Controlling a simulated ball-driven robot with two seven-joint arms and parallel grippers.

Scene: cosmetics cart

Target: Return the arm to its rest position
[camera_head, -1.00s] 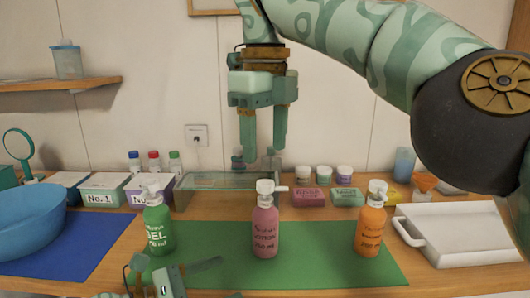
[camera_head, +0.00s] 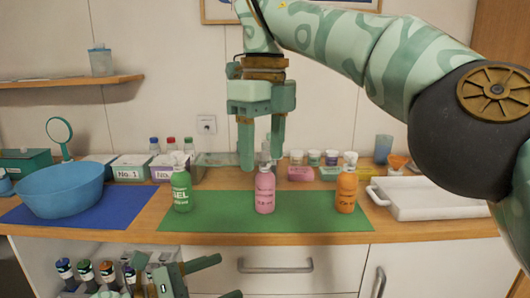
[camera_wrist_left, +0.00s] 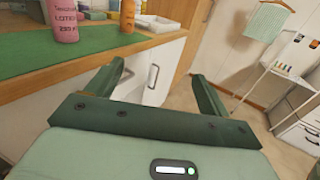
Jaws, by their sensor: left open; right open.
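My right gripper (camera_head: 262,160) hangs from the arm coming in at the upper right, fingers down, open and empty. My left gripper (camera_head: 228,276) is at the bottom, below the counter edge and in front of the cart's drawers, open and empty. Its two spread fingers also show in the left wrist view (camera_wrist_left: 158,80), with nothing between them. The pink bottle stands upright on the green mat (camera_head: 225,222), between the green gel bottle (camera_head: 181,190) and the orange bottle (camera_head: 346,192).
A blue basin (camera_head: 60,190) stands on a blue mat at left, a white tray (camera_head: 430,205) at right. Small boxes and cups line the back. Several bottles (camera_head: 85,270) sit in the cart's lower left. The left wrist view shows open floor (camera_wrist_left: 225,100) and a white rack (camera_wrist_left: 260,80).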

